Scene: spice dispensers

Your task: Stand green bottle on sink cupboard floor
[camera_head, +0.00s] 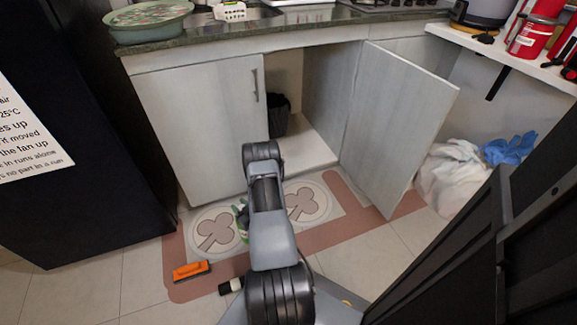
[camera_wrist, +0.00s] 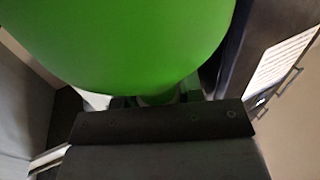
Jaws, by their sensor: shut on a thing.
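The green bottle (camera_wrist: 130,45) fills the upper part of the wrist view, very close to the camera. My gripper (camera_wrist: 156,98) is shut on its narrow lower part in that view; the fingertips are partly hidden. In the head view my arm hides most of the gripper and bottle. The sink cupboard floor (camera_head: 303,153) is a pale board behind the open right door (camera_head: 400,120). My arm's raised elbow is in front of the opening.
A black bin (camera_head: 279,118) stands inside the cupboard. The left door (camera_head: 200,130) is shut. A patterned mat (camera_head: 340,222) lies in front. An orange object (camera_head: 191,270) and a small black-and-white item (camera_head: 231,286) lie nearby. Cloths (camera_head: 450,175) are heaped right of the open door.

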